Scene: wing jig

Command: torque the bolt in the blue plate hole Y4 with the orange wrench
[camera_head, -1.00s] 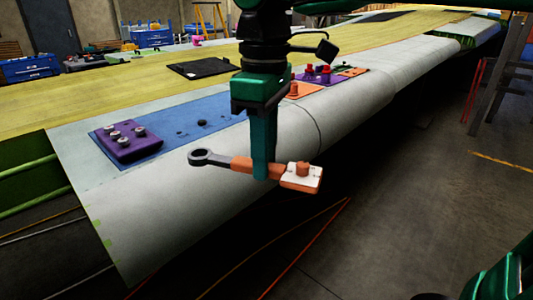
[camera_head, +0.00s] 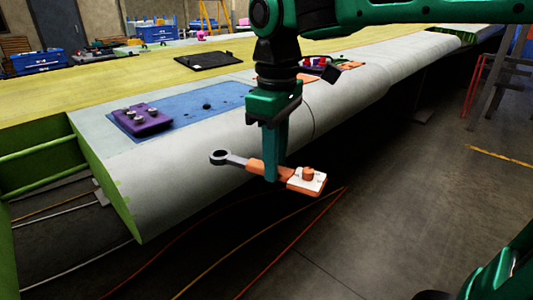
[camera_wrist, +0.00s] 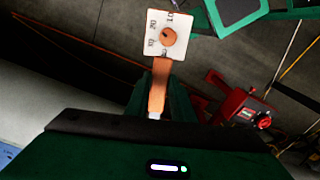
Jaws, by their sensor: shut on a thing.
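My gripper (camera_head: 273,172) is shut on the orange wrench (camera_head: 256,166) by its orange handle. The wrench's grey ring end (camera_head: 219,157) points left, and its white dial block with an orange knob (camera_head: 308,179) points right. The dial also shows in the wrist view (camera_wrist: 165,36), with printed numbers. The wrench hangs in the air in front of the wing's rounded edge, clear of any bolt. The blue plate (camera_head: 212,101) lies on the wing, with small dark holes. Hole labels are too small to read, so I cannot tell which is Y4 or see its bolt.
A purple block (camera_head: 142,119) with several silver bolts sits at the plate's left end. Another tray with red items (camera_head: 318,66) is behind my gripper. A black flat panel (camera_head: 208,60) lies on the yellow wing skin (camera_head: 60,99). Open floor (camera_head: 400,200) lies right of the wing.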

